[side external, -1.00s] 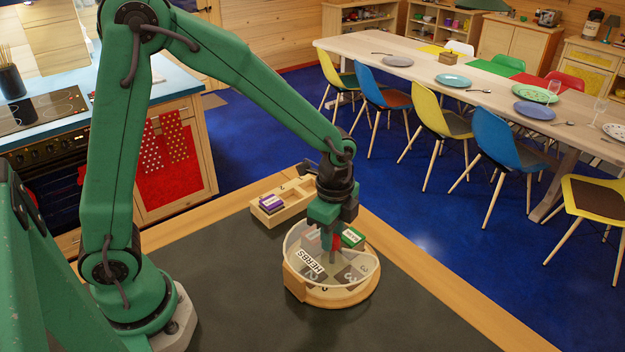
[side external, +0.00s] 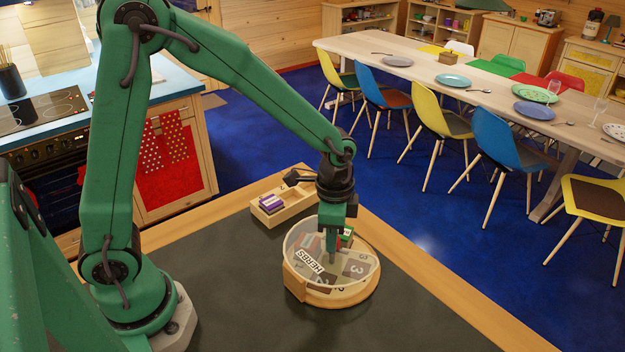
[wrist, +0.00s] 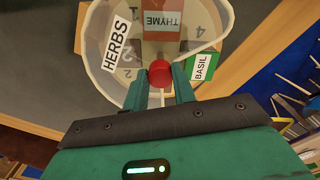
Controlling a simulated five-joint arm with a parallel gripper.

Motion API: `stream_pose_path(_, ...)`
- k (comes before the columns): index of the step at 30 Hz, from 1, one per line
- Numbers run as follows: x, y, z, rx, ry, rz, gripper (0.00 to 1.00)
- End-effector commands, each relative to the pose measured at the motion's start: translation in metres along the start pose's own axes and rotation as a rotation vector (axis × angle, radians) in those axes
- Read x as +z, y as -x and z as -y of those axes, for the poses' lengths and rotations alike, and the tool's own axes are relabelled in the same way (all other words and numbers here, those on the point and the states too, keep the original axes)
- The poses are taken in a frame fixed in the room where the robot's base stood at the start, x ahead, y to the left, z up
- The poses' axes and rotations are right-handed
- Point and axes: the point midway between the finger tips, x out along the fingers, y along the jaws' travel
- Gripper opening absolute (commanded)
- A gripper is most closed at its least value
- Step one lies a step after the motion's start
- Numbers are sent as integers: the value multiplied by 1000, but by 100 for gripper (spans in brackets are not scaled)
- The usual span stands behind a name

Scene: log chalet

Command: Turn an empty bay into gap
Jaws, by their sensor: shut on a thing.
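A round wooden carousel (side external: 335,298) with numbered bays stands on the dark mat under a clear cover (side external: 300,240) labelled HERBS (wrist: 116,44). A red knob (wrist: 159,73) sits at its centre. My gripper (wrist: 159,92) points down at the carousel and is shut on the knob. A red-brown THYME box (wrist: 162,20) stands in a bay beyond the knob. A green BASIL box (wrist: 203,67) is right of the knob in the wrist view; its green shows behind my gripper in the side view (side external: 347,234). Several bays look empty.
A wooden tray (side external: 285,213) with a purple box (side external: 271,204) and empty slots stands behind the carousel, near the table's wooden edge. The dark mat (side external: 235,290) is clear left of the carousel. The dining table (side external: 425,68) and chairs are farther off.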

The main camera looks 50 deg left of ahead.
Motion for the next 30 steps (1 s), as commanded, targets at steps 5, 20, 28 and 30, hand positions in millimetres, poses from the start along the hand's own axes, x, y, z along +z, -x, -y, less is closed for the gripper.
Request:
stream_pose_path(5, -1, 1, 0, -1, 166, -3, 3)
stream_pose_path(20, -2, 1, -1, -1, 641, -4, 3)
stream_pose_path(28, -2, 1, -1, -1, 882, -5, 3)
stream_pose_path(30, -2, 2, -1, 0, 934, -5, 3)
